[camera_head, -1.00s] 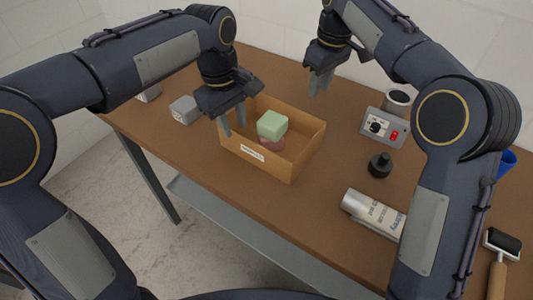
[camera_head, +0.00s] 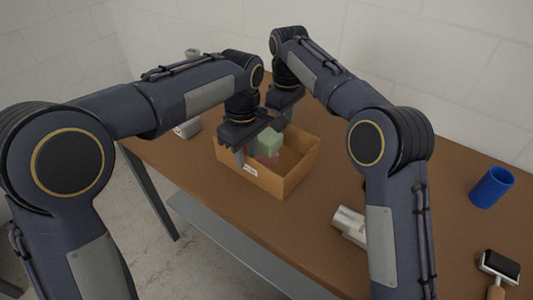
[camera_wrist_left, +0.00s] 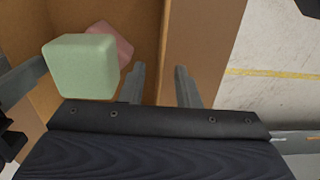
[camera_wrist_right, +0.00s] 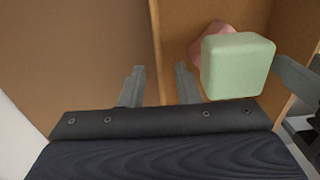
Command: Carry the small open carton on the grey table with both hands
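The small open carton (camera_head: 292,181) stands on the brown-topped table (camera_head: 215,195). A pale green block (camera_head: 270,140) rests on a reddish piece (camera_wrist_right: 207,42) inside it. My left gripper (camera_wrist_left: 160,88) is open, its fingers on either side of a carton wall (camera_wrist_left: 200,45), with gaps showing. In the head view it is over the carton's left side. My right gripper (camera_wrist_right: 158,88) is open at the opposite, far side, its fingers on either side of that wall's edge. Its fingertips are partly hidden in the head view.
A silver can (camera_head: 350,224) lies right of the carton, partly behind my right arm. A grey block (camera_head: 187,128) is partly hidden behind my left arm.

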